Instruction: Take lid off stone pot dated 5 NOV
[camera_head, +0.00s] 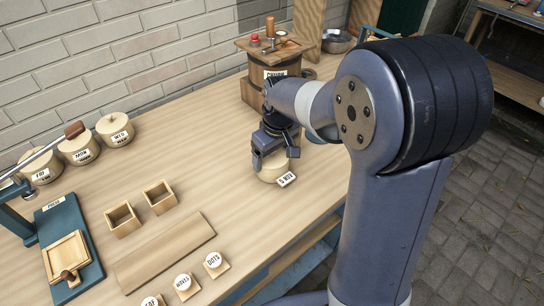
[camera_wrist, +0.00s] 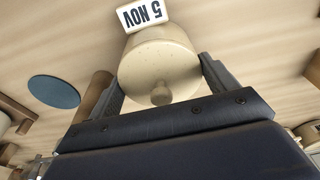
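The cream stone pot (camera_head: 270,175) with the white 5 NOV tag (camera_head: 287,180) stands upright on the wooden table. In the wrist view, its round speckled lid (camera_wrist: 150,62) with a small knob (camera_wrist: 160,94) faces my camera, and the 5 NOV tag (camera_wrist: 142,14) is at the top edge. My gripper (camera_head: 268,155) is right at the pot's top and partly hides it. In the wrist view, my gripper (camera_wrist: 160,78) is spread wide, with one finger on each side of the lid. Whether the fingers touch the lid is unclear.
A wooden churn (camera_head: 258,90) stands behind the pot. Lidded pots (camera_head: 80,150) line the wall at left. Two small open boxes (camera_head: 122,222), a flat board (camera_head: 165,252) and labelled stamps (camera_head: 214,264) are front left. A blue disc (camera_wrist: 54,91) lies near the pot.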

